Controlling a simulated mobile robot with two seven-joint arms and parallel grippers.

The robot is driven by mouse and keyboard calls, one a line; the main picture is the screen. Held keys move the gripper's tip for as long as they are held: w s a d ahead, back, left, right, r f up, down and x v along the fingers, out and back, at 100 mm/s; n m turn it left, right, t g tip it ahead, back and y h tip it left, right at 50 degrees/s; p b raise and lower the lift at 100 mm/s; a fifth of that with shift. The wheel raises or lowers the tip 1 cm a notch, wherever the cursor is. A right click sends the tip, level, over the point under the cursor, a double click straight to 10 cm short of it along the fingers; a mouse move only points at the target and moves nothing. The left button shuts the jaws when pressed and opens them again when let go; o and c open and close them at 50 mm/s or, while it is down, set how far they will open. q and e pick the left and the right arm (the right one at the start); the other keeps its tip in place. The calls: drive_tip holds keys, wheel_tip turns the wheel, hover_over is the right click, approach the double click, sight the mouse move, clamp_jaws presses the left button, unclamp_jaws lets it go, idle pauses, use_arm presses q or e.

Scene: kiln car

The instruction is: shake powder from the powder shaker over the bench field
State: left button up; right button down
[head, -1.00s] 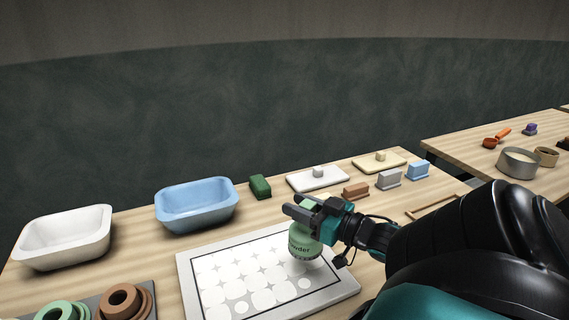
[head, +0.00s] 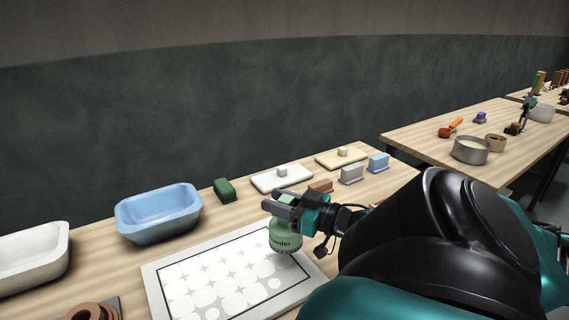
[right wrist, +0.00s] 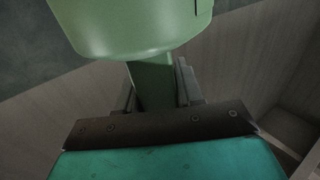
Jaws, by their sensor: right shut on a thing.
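The green powder shaker (head: 284,238) is in my right gripper (head: 283,207), over the right part of the bench field (head: 158,284). The gripper is shut on it. The shaker also fills the top of the right wrist view (right wrist: 135,25), with the jaws (right wrist: 152,85) on its narrower green part. The bench field is a pale board with a dark outline and a pattern of light grey patches and white star shapes. I cannot tell whether the shaker touches the board. My left gripper is not in view.
A blue basin (head: 158,213) and a white basin (head: 35,258) stand to the left. A green block (head: 224,190), two slabs with knobs (head: 282,179) (head: 341,158) and several small blocks line the back. Another table (head: 425,142) holds a round pan (head: 471,150).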

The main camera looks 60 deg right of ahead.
drive_tip(key=w+a, duration=0.7)
drive_tip(key=a, duration=0.5)
drive_tip(key=w+a, duration=0.8)
drive_tip(key=a, duration=0.5)
drive_tip(key=shift+w+r, duration=0.15)
drive_tip(key=shift+w, duration=0.05)
drive_tip(key=s+a, duration=0.1)
drive_tip(key=s, duration=0.2)
drive_tip(key=s+a, duration=0.1)
drive_tip(key=shift+s+a, duration=0.2)
drive_tip(key=shift+a, duration=0.1)
drive_tip(key=s+d, duration=0.5)
drive_tip(key=d, duration=0.3)
drive_tip(key=s+d, duration=0.5)
drive_tip(key=d, duration=0.4)
drive_tip(key=s+d, duration=0.6)
drive_tip(key=d, duration=0.3)
drive_tip(key=shift+d, duration=0.25)
